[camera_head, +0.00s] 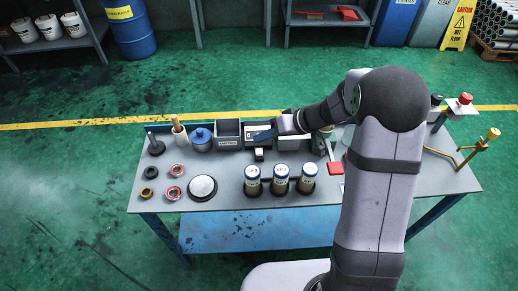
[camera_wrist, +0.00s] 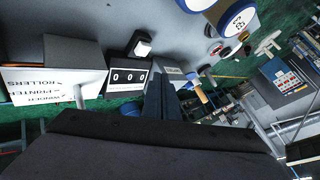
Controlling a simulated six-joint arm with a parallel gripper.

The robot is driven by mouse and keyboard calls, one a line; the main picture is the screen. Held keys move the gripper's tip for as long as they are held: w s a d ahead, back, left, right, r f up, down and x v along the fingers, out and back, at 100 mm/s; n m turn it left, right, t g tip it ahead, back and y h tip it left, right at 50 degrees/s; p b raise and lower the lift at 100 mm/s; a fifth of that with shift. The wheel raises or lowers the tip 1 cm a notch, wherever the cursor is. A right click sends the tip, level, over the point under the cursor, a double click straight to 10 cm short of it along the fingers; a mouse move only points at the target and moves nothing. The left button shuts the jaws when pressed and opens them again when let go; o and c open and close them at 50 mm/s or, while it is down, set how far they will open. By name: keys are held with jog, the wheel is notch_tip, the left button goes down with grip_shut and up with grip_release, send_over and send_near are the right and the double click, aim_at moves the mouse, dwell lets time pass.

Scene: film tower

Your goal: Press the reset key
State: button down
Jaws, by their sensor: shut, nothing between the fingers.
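A counter box (camera_head: 251,129) stands at the back middle of the bench. In the wrist view its counter face (camera_wrist: 128,78) reads 0 0 0. A dark key with a pale top (camera_head: 259,153) sits just in front of the box; it also shows in the wrist view (camera_wrist: 142,47). I take it for the reset key. My gripper (camera_head: 266,135) is shut and empty, above or close by the counter box. In the wrist view its dark fingers (camera_wrist: 165,84) show beside the counter face, apart from the key. Their exact height is unclear.
Several white-topped canisters (camera_head: 281,172) stand in front of the key. A dark open bin (camera_head: 228,133) and a blue jar (camera_head: 201,140) are to the left. A round pad (camera_head: 202,187) lies front left.

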jog(key=shift+r, duration=0.95)
jog(key=s+d+r+m+g+h+p, duration=0.1)
jog(key=s+d+r+h+p, duration=0.1)
jog(key=s, duration=0.6)
jog(key=s+d+r+m+g+h+p, duration=0.1)
jog(key=s+d+r+h+p, duration=0.2)
jog(key=s, duration=0.5)
jog(key=s+d+r+m+g+h+p, duration=0.1)
jog(key=s+d+r+m+h+p, duration=0.1)
jog(key=s+d+p, duration=0.3)
jog(key=s+r+h, duration=0.1)
jog(key=s, duration=0.2)
jog(key=shift+s+d+r+g, duration=0.2)
jog(key=shift+s+r+g, duration=0.1)
jog(key=shift+s+g, duration=0.1)
